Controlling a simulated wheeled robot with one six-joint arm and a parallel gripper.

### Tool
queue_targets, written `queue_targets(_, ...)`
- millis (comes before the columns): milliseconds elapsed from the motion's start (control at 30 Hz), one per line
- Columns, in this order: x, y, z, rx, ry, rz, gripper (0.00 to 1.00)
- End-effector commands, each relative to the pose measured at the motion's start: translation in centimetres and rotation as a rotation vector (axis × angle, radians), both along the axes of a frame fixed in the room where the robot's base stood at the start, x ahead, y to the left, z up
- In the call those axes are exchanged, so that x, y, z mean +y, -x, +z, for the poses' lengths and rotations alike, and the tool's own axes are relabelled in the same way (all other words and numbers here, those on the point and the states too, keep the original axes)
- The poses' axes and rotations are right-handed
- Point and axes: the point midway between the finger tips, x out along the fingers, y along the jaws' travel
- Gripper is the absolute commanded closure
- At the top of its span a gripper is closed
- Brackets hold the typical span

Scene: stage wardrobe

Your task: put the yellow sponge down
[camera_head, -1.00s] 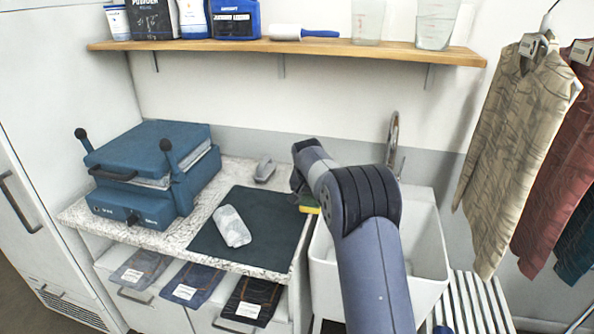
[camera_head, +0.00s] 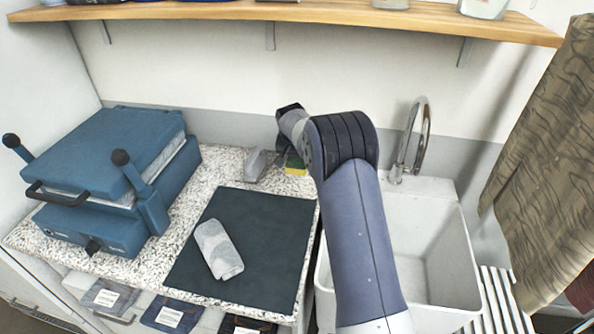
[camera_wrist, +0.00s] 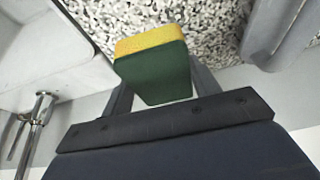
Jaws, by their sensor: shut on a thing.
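The yellow sponge (camera_wrist: 150,40) has a dark green side and is held between the two fingers of my gripper (camera_wrist: 152,85) in the wrist view. My gripper (camera_head: 284,150) is mostly hidden behind my arm there. The speckled counter (camera_wrist: 200,25) lies beyond the sponge in the wrist view. I cannot tell whether the sponge touches it.
A grey object (camera_head: 255,165) stands on the counter just left of the sponge. A blue press (camera_head: 110,180) stands left. The white sink (camera_head: 440,270) and tap (camera_head: 415,140) are at right.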

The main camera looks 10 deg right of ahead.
Motion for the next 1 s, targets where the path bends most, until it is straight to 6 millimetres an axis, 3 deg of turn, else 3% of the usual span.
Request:
queue_targets(500,0.0,0.0,-5.8,0.001,0.000,0.001,0.60)
queue_targets(833,0.0,0.0,-6.3,-0.001,0.000,0.000,0.60)
queue_targets(867,0.0,0.0,-6.1,-0.001,0.000,0.000,0.41)
queue_targets(1000,0.0,0.0,-6.1,-0.001,0.000,0.000,0.29)
